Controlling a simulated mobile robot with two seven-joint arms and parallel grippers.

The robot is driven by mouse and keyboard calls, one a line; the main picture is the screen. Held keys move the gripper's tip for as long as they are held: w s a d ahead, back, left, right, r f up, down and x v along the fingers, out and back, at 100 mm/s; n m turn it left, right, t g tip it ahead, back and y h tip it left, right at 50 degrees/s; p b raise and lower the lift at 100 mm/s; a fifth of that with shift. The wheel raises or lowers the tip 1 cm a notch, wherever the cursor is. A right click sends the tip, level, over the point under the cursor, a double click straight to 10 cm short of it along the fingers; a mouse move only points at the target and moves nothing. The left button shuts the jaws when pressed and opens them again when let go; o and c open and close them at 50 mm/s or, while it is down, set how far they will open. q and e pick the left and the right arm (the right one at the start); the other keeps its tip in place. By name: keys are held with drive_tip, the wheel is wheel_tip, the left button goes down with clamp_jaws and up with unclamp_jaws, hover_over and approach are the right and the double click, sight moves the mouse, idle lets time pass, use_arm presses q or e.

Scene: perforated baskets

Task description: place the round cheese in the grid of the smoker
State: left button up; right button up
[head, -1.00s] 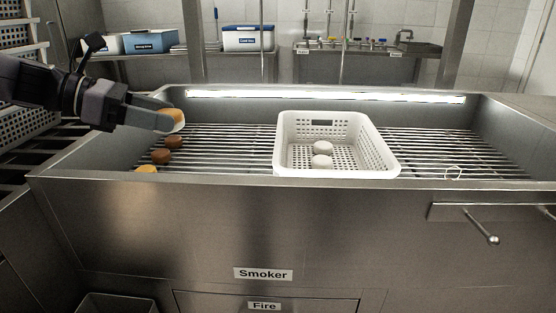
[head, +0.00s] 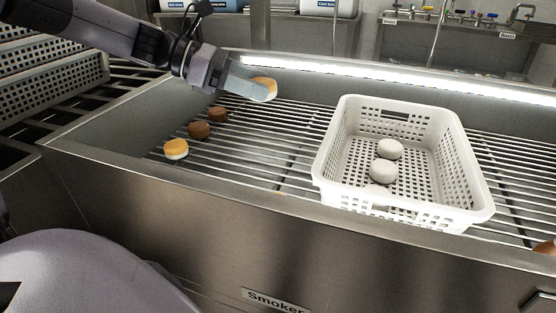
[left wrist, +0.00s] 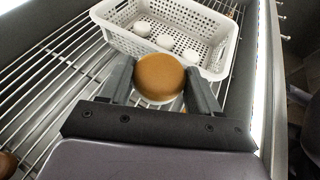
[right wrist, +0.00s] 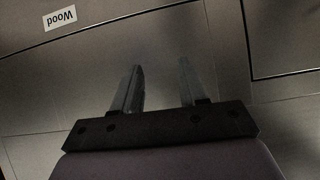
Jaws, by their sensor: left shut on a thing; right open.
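My left gripper (head: 262,88) is shut on a round cheese (head: 266,84) with an orange-brown top and white side. In the left wrist view this cheese (left wrist: 159,76) sits between the two fingers. The gripper holds it above the smoker grid (head: 285,150), at the back left of the basket. An orange-topped cheese (head: 176,149) and two brown round ones (head: 199,130) (head: 218,114) lie on the grid at the left. My right gripper (right wrist: 158,85) shows in the right wrist view, open and empty, facing a metal surface.
A white perforated basket (head: 332,150) stands on the grid with several white round cheeses (head: 389,148) inside. The smoker's metal rim (head: 185,185) borders the grid. Bare grid lies between the brown cheeses and the basket. A brown thing (head: 546,247) shows at the right edge.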

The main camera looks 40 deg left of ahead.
use_arm(q)
drive_tip(key=b, duration=0.3)
hover_over(257, 174)
wheel_tip(257, 174, down, 11)
wheel_tip(257, 174, down, 4)
drive_tip(key=shift+s+f+b, duration=0.1)
drive_tip(key=shift+f+b, duration=0.1)
drive_tip(key=shift+b, duration=0.95)
drive_tip(key=shift+f, duration=0.35)
use_arm(e)
drive_tip(key=a, duration=0.1)
drive_tip(key=w+a+y, duration=0.1)
drive_tip(key=a, duration=0.1)
drive_tip(key=w+a+r+y, duration=0.1)
drive_tip(key=a, duration=0.1)
drive_tip(key=shift+w+t, duration=0.1)
drive_tip(key=shift+t, duration=0.3)
use_arm(q)
drive_tip(key=shift+f, duration=0.55)
drive_tip(key=o, duration=1.1)
use_arm(e)
drive_tip(key=shift+a+f+y, duration=0.1)
drive_tip(key=shift+f+y, duration=0.05)
drive_tip(key=shift+y, duration=0.15)
use_arm(q)
drive_tip(key=shift+r, duration=0.1)
